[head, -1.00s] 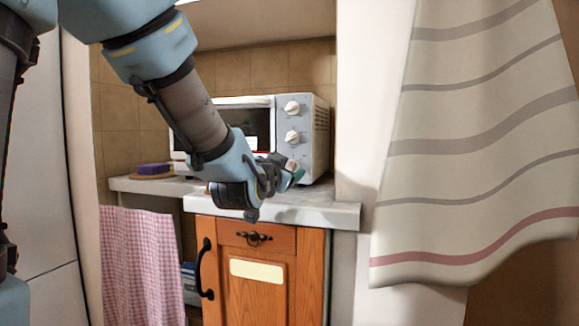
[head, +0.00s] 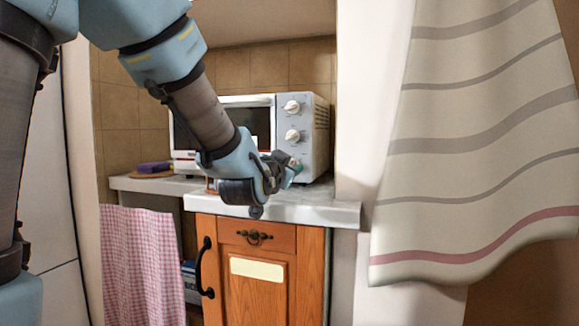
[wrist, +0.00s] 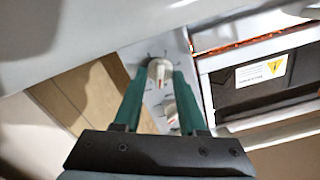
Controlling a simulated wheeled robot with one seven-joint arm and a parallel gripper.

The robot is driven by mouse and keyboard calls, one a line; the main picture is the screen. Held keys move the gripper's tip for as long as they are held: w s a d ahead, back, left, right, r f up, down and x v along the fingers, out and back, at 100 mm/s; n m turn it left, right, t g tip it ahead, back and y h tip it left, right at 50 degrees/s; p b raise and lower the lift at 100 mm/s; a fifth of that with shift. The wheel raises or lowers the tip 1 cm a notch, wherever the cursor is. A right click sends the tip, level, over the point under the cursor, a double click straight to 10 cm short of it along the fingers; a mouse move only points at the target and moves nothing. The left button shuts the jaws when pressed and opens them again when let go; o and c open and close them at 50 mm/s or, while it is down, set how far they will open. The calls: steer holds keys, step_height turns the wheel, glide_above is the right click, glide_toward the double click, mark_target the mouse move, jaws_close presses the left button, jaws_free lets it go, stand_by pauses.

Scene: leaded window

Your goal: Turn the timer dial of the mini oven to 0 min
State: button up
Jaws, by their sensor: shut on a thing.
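The white mini oven (head: 318,135) stands on the counter. Two of its dials show above my gripper in the head view, the top dial (head: 292,107) and the middle dial (head: 293,136). My gripper (head: 296,168) is at the low end of the control panel, hiding the bottom dial there. In the wrist view my green fingers (wrist: 160,74) are shut on a white dial (wrist: 160,68) with a red mark, one finger on each side. Another dial (wrist: 170,110) shows between the fingers, nearer the palm. The minute markings are too small to read.
The oven's dark door with a warning sticker (wrist: 262,75) is right of the panel in the wrist view. A purple sponge (head: 154,167) lies on the counter (head: 300,208) at left. A striped cloth (head: 470,150) hangs at right, and a pink checked towel (head: 143,260) hangs at left.

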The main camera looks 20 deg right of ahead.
jaws_close()
steer(key=shift+f+n+b, duration=0.25)
steer(key=shift+n+b, duration=0.85)
steer(key=shift+b, duration=0.05)
steer(key=shift+r+n+b, duration=0.2)
steer(key=shift+n+b, duration=0.5)
steer(key=shift+n, duration=0.7)
steer(key=o, duration=0.9)
jaws_free()
steer(key=shift+a, duration=0.1)
